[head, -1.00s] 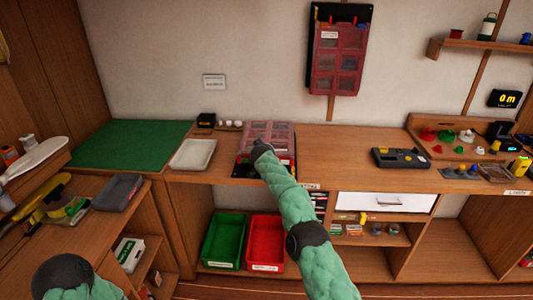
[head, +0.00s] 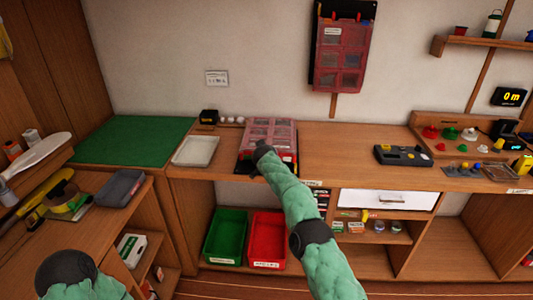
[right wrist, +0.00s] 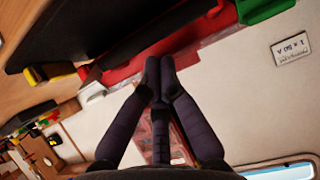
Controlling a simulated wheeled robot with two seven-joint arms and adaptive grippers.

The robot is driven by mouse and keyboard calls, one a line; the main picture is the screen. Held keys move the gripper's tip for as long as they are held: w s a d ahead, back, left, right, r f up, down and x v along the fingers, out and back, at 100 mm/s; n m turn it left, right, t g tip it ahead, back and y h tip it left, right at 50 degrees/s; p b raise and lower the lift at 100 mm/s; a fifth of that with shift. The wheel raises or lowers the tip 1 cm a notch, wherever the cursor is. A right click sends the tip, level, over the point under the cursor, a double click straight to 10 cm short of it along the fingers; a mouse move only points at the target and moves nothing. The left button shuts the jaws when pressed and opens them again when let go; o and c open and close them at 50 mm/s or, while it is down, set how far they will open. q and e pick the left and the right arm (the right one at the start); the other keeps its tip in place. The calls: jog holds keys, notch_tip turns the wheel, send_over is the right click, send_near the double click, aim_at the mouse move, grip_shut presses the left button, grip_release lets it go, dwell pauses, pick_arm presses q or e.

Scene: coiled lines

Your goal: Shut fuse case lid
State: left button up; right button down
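The fuse case (head: 283,133) lies on the counter in the head view. Its see-through red lid shows pale compartments below, and a black edge shows at its right. I cannot tell whether the lid is fully down. My right gripper (head: 261,150) is at the case's front left part and hides some of it. In the right wrist view my right gripper's dark fingers (right wrist: 158,75) are together, with nothing visible held between them. Their tips are close to a red strip (right wrist: 195,37); contact is unclear. My left gripper is out of view.
A similar red-windowed case (head: 343,45) hangs on the wall. A white tray (head: 195,151) and green mat (head: 135,141) are left of the fuse case. A dark device (head: 403,155) is to the right, with bare counter between. Green (head: 226,236) and red (head: 267,240) bins stand below.

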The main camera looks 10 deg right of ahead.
jog(key=shift+v, duration=1.45)
jog(key=w+r+v, duration=0.1)
jog(key=v, duration=0.7)
jog(key=s+a+f+n+g+y, duration=0.1)
jog(key=s+a+f+g+y, duration=0.1)
jog(key=s+f, duration=0.7)
jog(key=s+a+f+n+g+y, duration=0.1)
jog(key=s+a+f+g+y, duration=0.2)
jog(key=f, duration=1)
jog(key=s+a+f+n+g+y, duration=0.1)
jog(key=s+a+f+g, duration=0.1)
jog(key=s+f, duration=0.75)
jog(key=s+f+g, duration=0.1)
jog(key=s+f, duration=0.2)
jog(key=s, duration=0.7)
jog(key=s+f+m+g+p, duration=0.1)
jog(key=s+f, duration=0.3)
jog(key=s, duration=0.7)
jog(key=s+f+m+g+y, duration=0.1)
jog(key=s+f, duration=0.3)
jog(key=s, duration=0.7)
jog(key=shift+s+g, duration=0.25)
jog(key=shift+g, duration=0.15)
